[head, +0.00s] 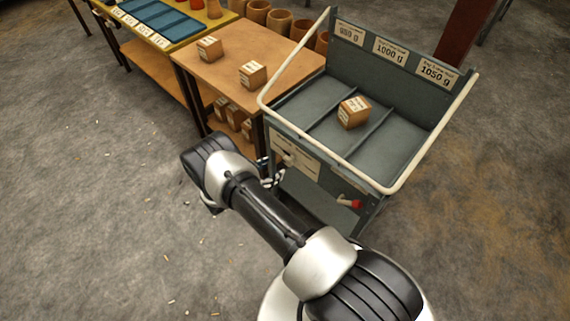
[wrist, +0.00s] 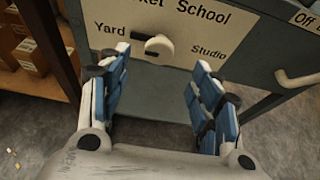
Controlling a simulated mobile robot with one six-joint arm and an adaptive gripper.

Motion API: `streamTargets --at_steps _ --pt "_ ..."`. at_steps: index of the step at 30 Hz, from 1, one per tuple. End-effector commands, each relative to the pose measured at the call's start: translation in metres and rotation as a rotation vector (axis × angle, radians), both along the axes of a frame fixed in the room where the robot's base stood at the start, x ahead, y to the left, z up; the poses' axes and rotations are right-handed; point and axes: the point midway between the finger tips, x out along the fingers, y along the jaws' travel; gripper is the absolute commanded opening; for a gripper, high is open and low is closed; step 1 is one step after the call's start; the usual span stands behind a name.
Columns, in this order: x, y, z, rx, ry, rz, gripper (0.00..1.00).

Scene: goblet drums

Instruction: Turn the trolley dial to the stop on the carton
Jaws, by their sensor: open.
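The cream trolley dial (wrist: 158,45) is on a pale plate (wrist: 183,22) on the trolley's side. The plate reads "Yard" at left, "Studio" at right and a partly cut-off "…ket School" on top. The knob's narrow tab points left, roughly toward "Yard". My gripper (wrist: 160,58) is open and empty, its blue-padded fingers to either side of and a little below the dial, apart from it. In the head view my arm partly hides my gripper (head: 270,177) beside the trolley (head: 405,137). A carton (head: 354,112) sits in the trolley's middle compartment; its label is too small to read.
A cream handle (wrist: 298,78) and an "Off" label (wrist: 306,19) are right of the dial plate. A red-tipped lever (head: 352,203) juts from the trolley's side. A wooden table (head: 225,73) with two cartons stands left of the trolley. The floor at left is mostly clear.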

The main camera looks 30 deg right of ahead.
Motion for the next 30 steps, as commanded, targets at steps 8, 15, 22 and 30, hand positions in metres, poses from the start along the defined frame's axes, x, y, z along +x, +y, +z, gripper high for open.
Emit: streamTargets --at_steps 8,15,22,30 --pt "0.017 -0.051 -0.025 0.001 0.001 -0.004 0.58" --pt "0.026 -0.073 -0.033 0.001 -0.001 -0.003 0.58" --pt "0.028 -0.077 -0.034 0.001 0.000 0.000 0.58" --pt "0.028 -0.076 -0.033 0.001 0.000 0.000 0.48"
